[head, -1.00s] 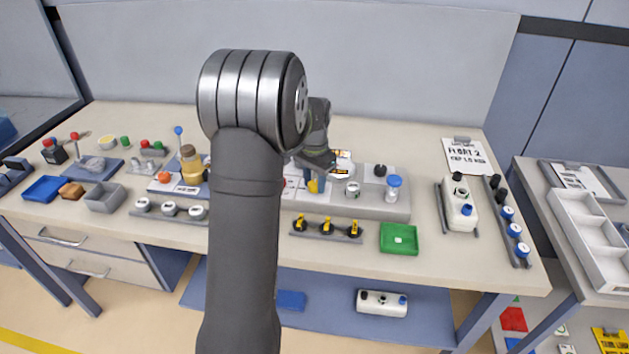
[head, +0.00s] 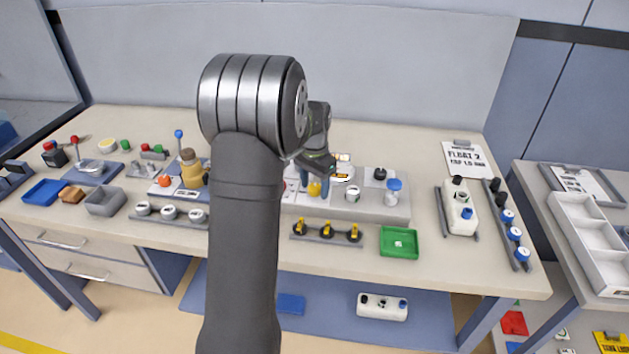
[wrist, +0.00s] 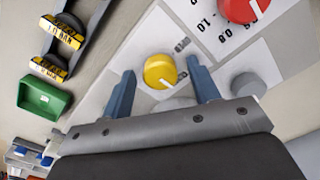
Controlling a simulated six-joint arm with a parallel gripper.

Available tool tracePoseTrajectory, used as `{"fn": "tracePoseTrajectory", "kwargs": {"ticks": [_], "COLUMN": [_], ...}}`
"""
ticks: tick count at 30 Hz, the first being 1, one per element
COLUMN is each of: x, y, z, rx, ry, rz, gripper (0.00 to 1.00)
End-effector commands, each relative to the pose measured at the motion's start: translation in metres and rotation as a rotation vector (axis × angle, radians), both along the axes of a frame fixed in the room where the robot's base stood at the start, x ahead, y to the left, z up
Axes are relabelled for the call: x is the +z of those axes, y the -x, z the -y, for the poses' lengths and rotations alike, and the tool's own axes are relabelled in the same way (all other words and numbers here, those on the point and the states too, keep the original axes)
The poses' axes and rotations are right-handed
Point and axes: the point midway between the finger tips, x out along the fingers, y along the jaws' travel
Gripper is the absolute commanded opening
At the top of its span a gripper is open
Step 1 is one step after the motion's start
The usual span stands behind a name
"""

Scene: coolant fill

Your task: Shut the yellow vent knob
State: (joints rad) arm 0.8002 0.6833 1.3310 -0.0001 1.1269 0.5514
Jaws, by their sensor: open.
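The yellow vent knob (wrist: 160,71) is round with a white pointer line, and it sits on a white panel in the wrist view. In the head view the knob (head: 314,189) shows small beneath my gripper. My gripper (wrist: 163,82) is open, with one blue finger on each side of the knob. There is a gap between each finger and the knob, wider on the right. In the head view my gripper (head: 314,182) points down over the panel, and my arm hides part of the panel to the left.
A red knob (wrist: 243,8) with printed numbers stands near the yellow one, and a grey round part (wrist: 249,84) lies right of the right finger. A green tray (head: 400,242) and a rack of yellow-and-black caps (head: 327,232) are in front.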

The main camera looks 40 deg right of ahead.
Motion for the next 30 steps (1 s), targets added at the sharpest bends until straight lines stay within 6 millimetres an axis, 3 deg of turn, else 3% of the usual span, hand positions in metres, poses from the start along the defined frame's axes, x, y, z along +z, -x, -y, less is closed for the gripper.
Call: {"fn": "tracePoseTrajectory", "kwargs": {"ticks": [4,8,21,30], "x": [0.01,0.032,0.137,0.172], "y": [0.0,0.0,-0.001,0.0], "z": [0.0,0.0,0.001,0.0], "rx": [0.0,0.0,0.0,0.0], "ry": [0.002,0.002,0.003,0.001], "rz": [0.001,0.003,0.003,0.001], "gripper": [0.56,0.56,0.56,0.56]}}
